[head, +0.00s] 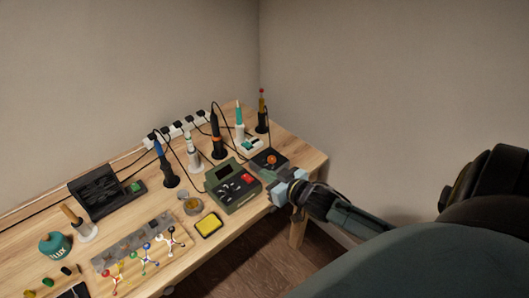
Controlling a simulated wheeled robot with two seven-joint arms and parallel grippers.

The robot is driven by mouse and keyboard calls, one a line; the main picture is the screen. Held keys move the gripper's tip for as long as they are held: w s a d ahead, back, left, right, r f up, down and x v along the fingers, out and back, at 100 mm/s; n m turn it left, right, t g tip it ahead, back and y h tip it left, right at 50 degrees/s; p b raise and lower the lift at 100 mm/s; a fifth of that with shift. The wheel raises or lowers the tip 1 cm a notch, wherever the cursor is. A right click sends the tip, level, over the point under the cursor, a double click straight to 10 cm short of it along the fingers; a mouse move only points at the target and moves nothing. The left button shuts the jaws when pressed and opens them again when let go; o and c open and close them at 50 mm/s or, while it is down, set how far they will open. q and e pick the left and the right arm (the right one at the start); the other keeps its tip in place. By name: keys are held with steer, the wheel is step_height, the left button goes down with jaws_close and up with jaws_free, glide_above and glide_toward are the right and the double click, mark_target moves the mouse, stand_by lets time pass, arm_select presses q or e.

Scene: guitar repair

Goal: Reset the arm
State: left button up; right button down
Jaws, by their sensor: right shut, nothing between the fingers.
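My right gripper (271,184) is over the right front corner of the wooden workbench (245,224). Its arm comes in from the right. The gripper is shut with nothing seen in it. It is close to the right side of a green box with a display and red buttons (234,185); I cannot tell whether they touch. A dark box with an orange knob (271,159) stands just behind the gripper. My left gripper does not show.
Several soldering irons, such as the orange-ringed one (217,138), stand in holders along the back. Cables run to a white power strip (180,128).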

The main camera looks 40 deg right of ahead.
stand_by(0.4)
steer(key=s+f+g+h+b, duration=0.1)
steer(key=s+f+g, duration=0.1)
steer(key=s+f, duration=0.5)
steer(key=s+a+f+g, duration=0.1)
steer(key=s+f+g, duration=0.1)
steer(key=f, duration=0.9)
steer(key=s+f+g+h+b, duration=0.1)
steer(key=s+f+g, duration=0.1)
steer(key=s+f, duration=0.5)
steer(key=s+a+f+n+g, duration=0.1)
steer(key=s+a+f+g, duration=0.3)
steer(key=s+f, duration=0.4)
steer(key=s+a+f+g+y, duration=0.1)
steer(key=s+a+f+g, duration=0.2)
steer(key=s, duration=1.3)
steer(key=a+f+b, duration=0.1)
steer(key=a+f, duration=0.2)
steer(key=f, duration=0.3)
steer(key=shift+s+a+n+g, duration=0.3)
steer(key=shift+a+n+g, duration=0.05)
steer(key=shift+n+g, duration=0.05)
steer(key=shift+f, duration=0.1)
